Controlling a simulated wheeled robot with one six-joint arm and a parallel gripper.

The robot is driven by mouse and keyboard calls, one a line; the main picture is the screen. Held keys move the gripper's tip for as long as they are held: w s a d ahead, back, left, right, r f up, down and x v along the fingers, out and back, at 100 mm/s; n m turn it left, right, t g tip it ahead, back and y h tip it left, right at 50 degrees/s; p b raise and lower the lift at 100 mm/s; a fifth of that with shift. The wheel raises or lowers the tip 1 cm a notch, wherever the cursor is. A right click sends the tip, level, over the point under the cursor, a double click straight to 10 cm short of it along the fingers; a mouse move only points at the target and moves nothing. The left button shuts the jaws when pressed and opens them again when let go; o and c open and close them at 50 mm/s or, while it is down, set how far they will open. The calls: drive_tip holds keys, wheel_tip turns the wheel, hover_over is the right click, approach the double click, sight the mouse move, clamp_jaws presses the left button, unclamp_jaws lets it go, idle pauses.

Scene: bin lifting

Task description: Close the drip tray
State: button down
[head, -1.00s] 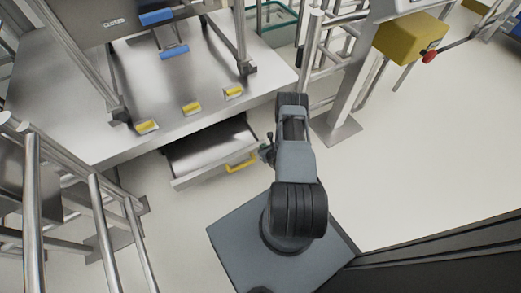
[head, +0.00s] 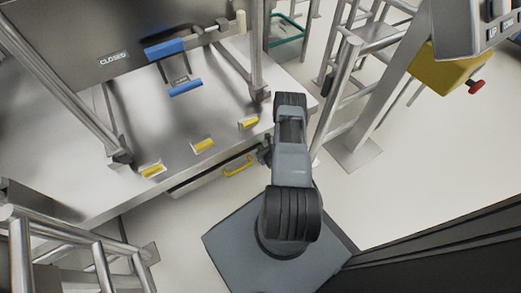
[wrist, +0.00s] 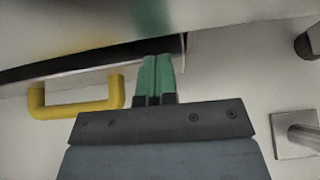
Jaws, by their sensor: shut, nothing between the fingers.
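In the wrist view the handle (wrist: 76,107) is left of my gripper (wrist: 157,78), and a dark gap shows between the table's underside and the tray's top edge. My green fingers are together and empty at the tray front near its right corner, to the right of the handle and apart from it. In the head view my arm largely hides the gripper (head: 265,150).
The steel table (head: 60,170) carries a metal frame and several yellow blocks (head: 203,146) along its front edge. A grey post (head: 385,100) with a yellow box (head: 450,65) stands right of my arm. Metal railings (head: 80,250) are at lower left. The right floor is clear.

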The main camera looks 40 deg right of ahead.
drive_tip(key=shift+w+r, duration=0.1)
drive_tip(key=shift+w, duration=0.25)
drive_tip(key=p+v, duration=0.5)
drive_tip(key=v, duration=0.9)
drive_tip(key=shift+s, duration=0.25)
drive_tip(key=w+a+r+n+y+p, duration=0.3)
drive_tip(key=w+r+n+y+p, duration=0.15)
drive_tip(key=r, duration=0.65)
drive_tip(key=w+a+r+n+y+p, duration=0.25)
drive_tip(key=w+r+n, duration=0.2)
drive_tip(key=r, duration=0.65)
drive_tip(key=w+a+r+n+g+y+p, duration=0.1)
drive_tip(key=a+r+n+g+y+p, duration=0.25)
drive_tip(key=r, duration=0.55)
drive_tip(key=a+r+n+g+y+p, duration=0.1)
drive_tip(key=a+r+n+g+p, duration=0.15)
drive_tip(key=a+r+n, duration=0.5)
drive_tip(key=s+a+r+n+h+p, duration=0.1)
drive_tip(key=s+r+n+h+p, duration=0.2)
drive_tip(key=r, duration=0.9)
drive_tip(key=s+a+r+n+g+h+p, duration=0.1)
drive_tip(key=s+r+n+h+p, duration=0.3)
drive_tip(key=r+n+p, duration=0.4)
drive_tip(key=s+a+r+n+g+h+p, duration=0.1)
drive_tip(key=s+r+n+p, duration=0.4)
drive_tip(key=r, duration=1.2)
drive_tip(key=shift+s+a+n+h+p, duration=0.2)
drive_tip(key=shift+a+n+h+p, duration=0.35)
drive_tip(key=shift+h, duration=0.7)
